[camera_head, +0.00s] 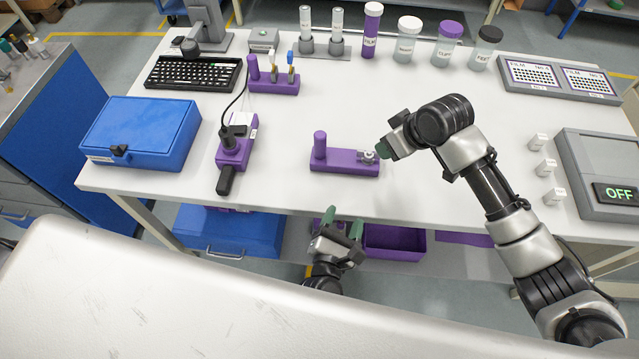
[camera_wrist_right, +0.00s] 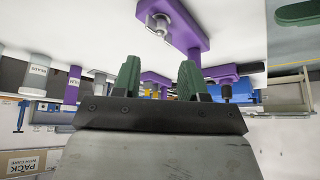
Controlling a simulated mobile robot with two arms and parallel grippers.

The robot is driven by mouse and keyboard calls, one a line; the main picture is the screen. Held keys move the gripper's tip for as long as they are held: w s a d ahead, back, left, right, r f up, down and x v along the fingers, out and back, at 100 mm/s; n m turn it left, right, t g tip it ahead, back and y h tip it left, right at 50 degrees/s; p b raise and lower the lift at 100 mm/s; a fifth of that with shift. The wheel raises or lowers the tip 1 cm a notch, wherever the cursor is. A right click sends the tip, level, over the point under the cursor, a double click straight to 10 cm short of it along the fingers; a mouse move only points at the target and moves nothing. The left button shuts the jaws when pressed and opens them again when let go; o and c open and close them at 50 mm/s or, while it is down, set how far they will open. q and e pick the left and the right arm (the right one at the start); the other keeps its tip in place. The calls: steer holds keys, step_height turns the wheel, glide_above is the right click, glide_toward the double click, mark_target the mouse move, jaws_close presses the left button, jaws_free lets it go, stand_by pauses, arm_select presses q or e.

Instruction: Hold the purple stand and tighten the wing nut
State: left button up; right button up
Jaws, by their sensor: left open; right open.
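The purple stand (camera_head: 340,162) lies flat on the white table, with an upright purple post at its left end. The grey metal wing nut (camera_head: 368,157) is at its right end; it also shows at the top of the right wrist view (camera_wrist_right: 158,22). My right gripper (camera_head: 383,150) is just right of the wing nut, close to it. In the wrist view its two green fingers (camera_wrist_right: 158,78) are apart with nothing held between them. My left gripper (camera_head: 342,224) is open and empty, in front of the table's near edge, below the stand in the picture.
A purple device with a black handle (camera_head: 234,150) and a blue case (camera_head: 142,132) stand to the left. Small white containers (camera_head: 546,166) and a grey box reading OFF (camera_head: 600,165) are at the right. Bottles (camera_head: 408,40) line the back. The table around the stand is clear.

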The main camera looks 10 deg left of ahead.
arm_select(q)
step_height(320, 180, up, 3)
steer(key=w+a+n+y, duration=0.2)
steer(key=n, duration=0.2)
steer(key=n+y, duration=0.3)
steer(key=n, duration=0.1)
glide_toward(320, 152)
steer(key=shift+w+a+r, duration=0.1)
steer(key=shift+w, duration=0.5)
steer(key=x, duration=1)
steer(key=shift+w+a, duration=0.1)
steer(key=shift+w, duration=0.05)
steer(key=shift+c, duration=0.2)
jaws_close()
stand_by(0.5)
